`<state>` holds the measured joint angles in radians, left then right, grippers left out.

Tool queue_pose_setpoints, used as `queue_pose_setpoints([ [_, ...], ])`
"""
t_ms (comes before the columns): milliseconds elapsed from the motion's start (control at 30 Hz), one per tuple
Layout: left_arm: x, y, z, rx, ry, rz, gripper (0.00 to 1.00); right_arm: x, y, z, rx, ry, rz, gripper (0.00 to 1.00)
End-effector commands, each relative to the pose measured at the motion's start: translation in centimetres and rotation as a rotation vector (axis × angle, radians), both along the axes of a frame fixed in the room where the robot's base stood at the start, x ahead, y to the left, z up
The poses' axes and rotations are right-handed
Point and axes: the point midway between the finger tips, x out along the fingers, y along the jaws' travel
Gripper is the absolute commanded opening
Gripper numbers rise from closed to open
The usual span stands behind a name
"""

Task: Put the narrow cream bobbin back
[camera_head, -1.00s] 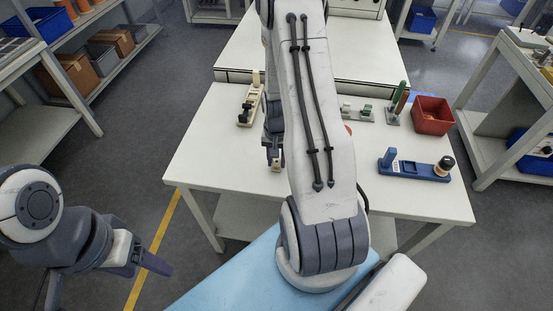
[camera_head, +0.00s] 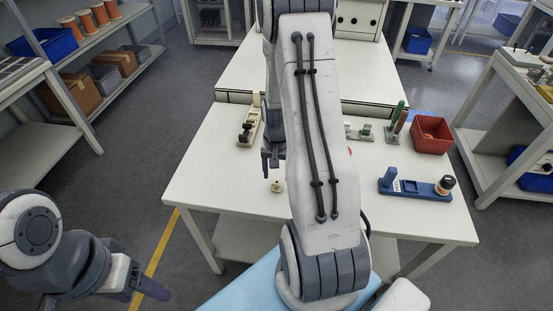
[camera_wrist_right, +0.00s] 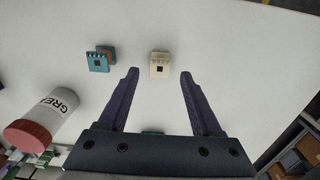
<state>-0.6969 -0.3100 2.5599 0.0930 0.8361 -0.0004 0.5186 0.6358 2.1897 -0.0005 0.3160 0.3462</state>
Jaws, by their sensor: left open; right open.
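A small cream piece (camera_head: 277,186) stands on the white table near its front edge; I take it for the narrow cream bobbin, but it is too small to be sure. A cream block with dark slots (camera_wrist_right: 159,65) lies just beyond my right gripper's fingertips in the right wrist view, apparently the same piece. My right gripper (camera_wrist_right: 158,72) is open and empty; it also shows in the head view (camera_head: 268,162), partly hidden by my arm. My left gripper (camera_head: 150,290) is open and empty at lower left, off the table.
A blue holder (camera_head: 408,187) carries a black-topped spool (camera_head: 445,185). A cream stand (camera_head: 250,120), a red bin (camera_head: 432,134) and green-topped parts (camera_head: 396,122) stand behind. The wrist view shows a teal block (camera_wrist_right: 101,60) and a red-lidded jar (camera_wrist_right: 45,120). Table is clear at front left.

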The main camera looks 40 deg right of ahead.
Motion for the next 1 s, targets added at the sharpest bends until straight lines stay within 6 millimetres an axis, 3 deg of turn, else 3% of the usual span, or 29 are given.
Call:
queue_pose_setpoints([
  [100, 0.0, 0.0, -0.3, 0.0, 0.0, 0.0, 0.67, 0.1, -0.1, 2.8, -0.003, -0.007, 0.0, 0.66],
  [300, 0.0, 0.0, -0.5, 0.0, 0.0, 0.0, 0.67, 0.1, 0.0, 6.5, -0.003, -0.005, 0.0, 0.66],
  [500, 0.0, 0.0, -0.5, 0.0, 0.0, 0.0, 0.67, 0.0, 0.0, 8.1, 0.0, -0.001, 0.0, 0.66],
  [733, 0.0, 0.0, -0.5, 0.0, 0.0, 0.0, 0.67, 0.2, 0.6, 8.6, 0.0, -0.001, 0.021, 0.66],
  [867, 0.0, 0.0, -0.5, 0.0, 0.0, 0.0, 0.67, 0.9, 4.9, 10.2, 0.0, -0.013, 0.163, 0.66],
  [1000, 0.0, 0.0, -0.5, 0.0, 0.0, 0.0, 0.67, 0.2, 13.6, 13.2, 0.008, -0.03, 0.468, 0.66],
])
